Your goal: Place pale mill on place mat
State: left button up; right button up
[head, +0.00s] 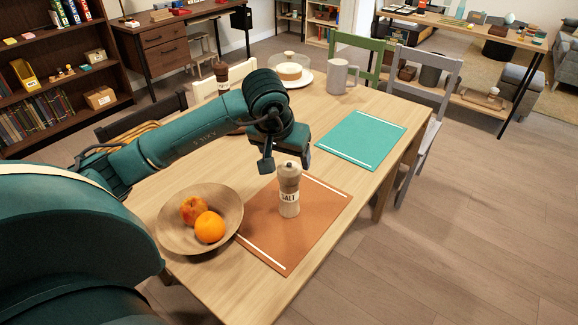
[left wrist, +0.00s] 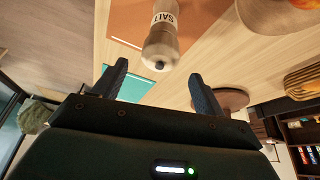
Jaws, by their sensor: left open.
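The pale mill (head: 289,196), labelled SALT, stands upright on the orange-brown place mat (head: 318,212), near the middle of the table. In the left wrist view, the mill (left wrist: 161,42) shows with its top toward me, ahead of the gap between the fingers. A teal place mat (head: 362,138) lies farther back on the table. My left gripper (head: 285,163) is open and empty, beside and just behind the mill's top in the head view. In the left wrist view, its fingers (left wrist: 158,82) are spread apart. My right gripper is not in view.
A wooden bowl (head: 172,228) with fruit stands left of the orange-brown mat. A dark mill (head: 221,76), a cake under a dome (head: 290,70) and a grey mug (head: 338,77) stand at the back. Chairs stand along the table. Bare wood separates the two mats.

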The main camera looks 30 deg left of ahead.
pick_arm(q)
jog(key=shift+v, duration=2.35)
